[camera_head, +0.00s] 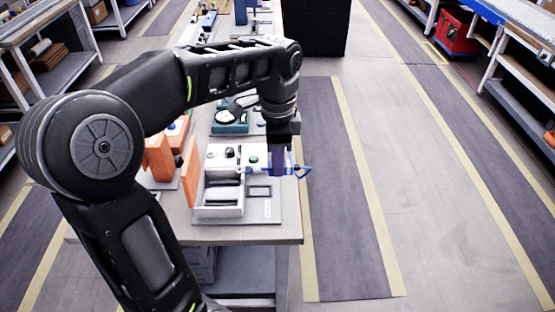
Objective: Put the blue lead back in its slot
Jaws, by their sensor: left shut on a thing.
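My left arm reaches in from the left, and its gripper (278,170) points down over the right part of the workbench. A white and grey fixture (218,210) with open slots stands just left of the gripper, on a grey plate (262,220). I cannot tell which slot belongs to the lead. My right gripper is out of view.
Orange panels (191,172) stand left of the fixture. A teal device (229,127) sits behind it. The workbench (235,235) has a bare strip along its front edge. A black bin (314,25) stands beyond. The floor to the right is clear, with shelves farther out.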

